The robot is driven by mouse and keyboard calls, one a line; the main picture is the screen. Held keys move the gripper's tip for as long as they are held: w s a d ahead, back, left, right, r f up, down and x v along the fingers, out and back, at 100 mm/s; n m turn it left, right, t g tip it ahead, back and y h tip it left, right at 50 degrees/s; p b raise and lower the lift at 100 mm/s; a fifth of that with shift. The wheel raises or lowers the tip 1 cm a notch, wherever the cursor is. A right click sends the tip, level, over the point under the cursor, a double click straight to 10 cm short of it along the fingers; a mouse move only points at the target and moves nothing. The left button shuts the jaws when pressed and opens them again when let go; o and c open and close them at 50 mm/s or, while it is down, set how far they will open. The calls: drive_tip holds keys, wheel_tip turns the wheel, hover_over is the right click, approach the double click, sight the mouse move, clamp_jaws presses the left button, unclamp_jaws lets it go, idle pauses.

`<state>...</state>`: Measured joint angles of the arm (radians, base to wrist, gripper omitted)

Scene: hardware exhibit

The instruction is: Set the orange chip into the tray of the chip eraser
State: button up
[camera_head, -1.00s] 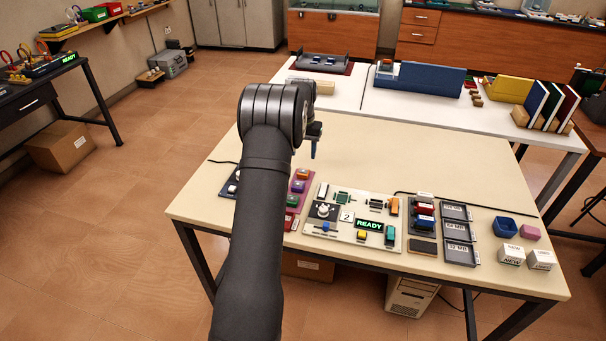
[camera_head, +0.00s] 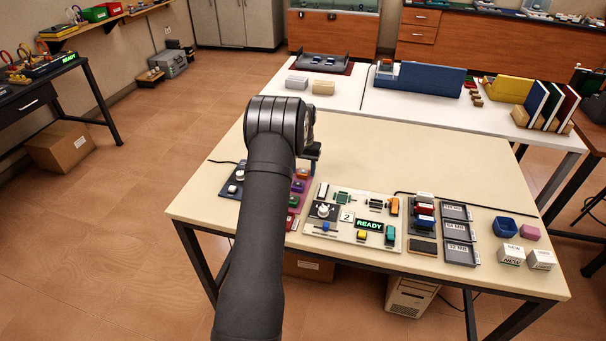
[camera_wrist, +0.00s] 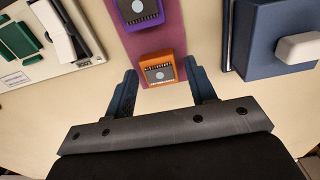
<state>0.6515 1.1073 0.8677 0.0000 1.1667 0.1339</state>
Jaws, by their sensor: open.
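The orange chip (camera_wrist: 160,70) lies on the magenta mat (camera_wrist: 177,36), with a grey square on its top; it also shows in the head view (camera_head: 303,173). My gripper (camera_wrist: 162,88) is open and empty. Its two blue fingers are spread to either side of the chip's near end, apart from it. A dark navy box with a white block on top (camera_wrist: 275,35) is at the right of the wrist view and left of the mat in the head view (camera_head: 230,186). It may be the chip eraser; I cannot make out a tray.
A purple chip (camera_wrist: 139,11) lies beyond the orange one on the mat. The rear of the cream table (camera_head: 400,160) is clear.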

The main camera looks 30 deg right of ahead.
sight(303, 170)
drive_tip(key=shift+c, duration=0.4)
drive_tip(key=c, duration=0.7)
drive_tip(key=shift+r, duration=3.25)
drive_tip(key=shift+o, duration=0.7)
drive_tip(key=shift+a, duration=0.2)
drive_tip(key=shift+c, duration=0.5)
drive_tip(key=w+a+r, duration=0.1)
drive_tip(key=w+a, duration=0.1)
drive_tip(key=a, duration=1.2)
drive_tip(key=shift+a+f, duration=0.15)
drive_tip(key=shift+f, duration=1.35)
drive_tip(key=shift+a+f, duration=0.15)
drive_tip(key=shift+f, duration=1.3)
